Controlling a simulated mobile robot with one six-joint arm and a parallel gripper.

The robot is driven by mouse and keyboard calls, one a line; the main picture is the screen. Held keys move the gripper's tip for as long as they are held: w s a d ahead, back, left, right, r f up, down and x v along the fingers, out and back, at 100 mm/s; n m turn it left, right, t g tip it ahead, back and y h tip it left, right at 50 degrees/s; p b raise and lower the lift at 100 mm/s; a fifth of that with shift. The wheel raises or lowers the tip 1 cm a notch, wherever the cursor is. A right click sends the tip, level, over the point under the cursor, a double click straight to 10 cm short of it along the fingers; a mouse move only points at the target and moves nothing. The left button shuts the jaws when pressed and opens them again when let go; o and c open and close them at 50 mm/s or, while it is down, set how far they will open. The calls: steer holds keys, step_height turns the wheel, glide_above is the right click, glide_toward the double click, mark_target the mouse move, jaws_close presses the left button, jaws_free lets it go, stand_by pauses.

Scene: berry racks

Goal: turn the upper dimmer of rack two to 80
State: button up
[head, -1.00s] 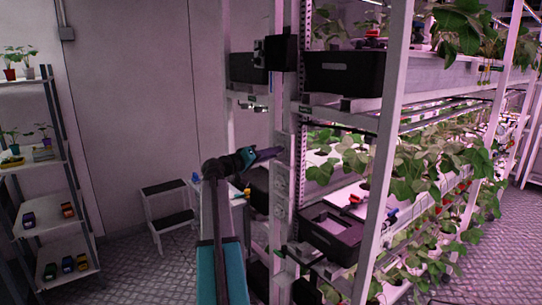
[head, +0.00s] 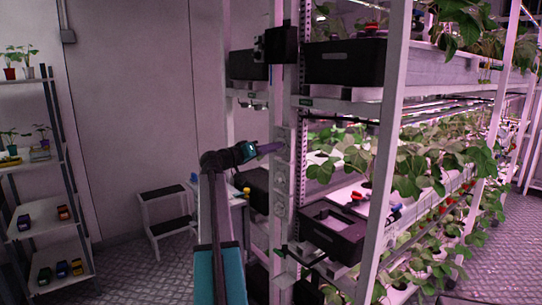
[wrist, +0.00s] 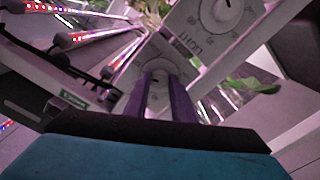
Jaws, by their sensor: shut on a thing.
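In the head view my gripper (head: 283,145) reaches right to the white panel (head: 280,195) on the rack's near post. Further round dials show on the panel below the fingers. In the wrist view my purple fingers (wrist: 160,78) are shut on a pale dimmer knob (wrist: 155,66), which they mostly hide. Its pointer and setting cannot be read. A second white dial (wrist: 215,14), beside a LIGHT label, shows clear of the fingers at the top right, with a dark mark on its knob.
Black bins (head: 345,61) and strawberry plants (head: 410,160) fill the rack's shelves to the right. A white step stool (head: 167,218) stands on the floor left of my arm. A shelf (head: 42,225) with small pots and toy-like blocks is at the far left.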

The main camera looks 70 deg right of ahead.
steer(key=shift+w+f+m+b, duration=0.1)
steer(key=shift+f+m+b, duration=0.2)
steer(key=shift+m+b, duration=1.45)
steer(key=shift+r+n+b, duration=0.1)
steer(key=shift+n+b, duration=0.15)
steer(key=shift+b, duration=1.4)
steer(key=o, duration=1.1)
steer(key=shift+c, duration=0.2)
steer(key=shift+r, duration=0.1)
steer(key=b+v, duration=0.1)
steer(key=v, duration=1.2)
steer(key=shift+w+a, duration=0.2)
steer(key=shift+a, duration=0.1)
